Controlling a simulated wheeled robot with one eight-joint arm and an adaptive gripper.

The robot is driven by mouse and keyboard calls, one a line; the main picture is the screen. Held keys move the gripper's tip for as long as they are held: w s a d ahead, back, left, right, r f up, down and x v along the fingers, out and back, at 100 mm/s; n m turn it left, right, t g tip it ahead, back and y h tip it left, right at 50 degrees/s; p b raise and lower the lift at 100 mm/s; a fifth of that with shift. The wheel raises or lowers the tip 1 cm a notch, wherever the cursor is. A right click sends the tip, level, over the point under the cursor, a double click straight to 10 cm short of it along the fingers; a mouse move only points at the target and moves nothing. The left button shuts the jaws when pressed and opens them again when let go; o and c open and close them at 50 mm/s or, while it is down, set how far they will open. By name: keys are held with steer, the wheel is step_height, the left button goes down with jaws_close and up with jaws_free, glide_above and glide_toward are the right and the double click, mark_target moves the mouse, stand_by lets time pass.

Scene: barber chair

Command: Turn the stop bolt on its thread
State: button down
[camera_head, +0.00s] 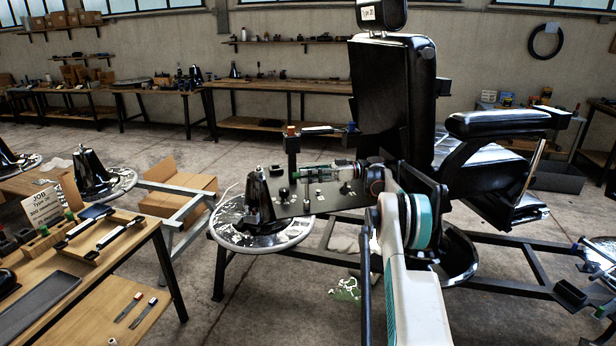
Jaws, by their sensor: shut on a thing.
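My gripper (302,173) is at the end of my arm, reaching left over a dark metal plate (325,200) beside the barber chair (392,95). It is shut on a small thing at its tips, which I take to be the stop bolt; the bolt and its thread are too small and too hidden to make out. A dark upright post (292,150) with an orange-red top stands right at the fingertips. Small fittings, among them a dark round knob (283,193), sit on the plate below.
A black cone on a round base (259,205) stands just left of the plate. A wooden bench (85,262) with trays and tools is at the lower left. The chair's armrest (498,123) is to the right. Open concrete floor (255,318) lies in front.

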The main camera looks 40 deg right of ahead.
steer(key=shift+w+f+n+g+b, duration=0.1)
steer(key=shift+n+g+b, duration=0.3)
steer(key=shift+b, duration=0.45)
steer(key=shift+g+y+b, duration=0.3)
steer(key=shift+g+b, duration=0.2)
steer(key=shift+b, duration=0.15)
steer(key=shift+r, duration=0.3)
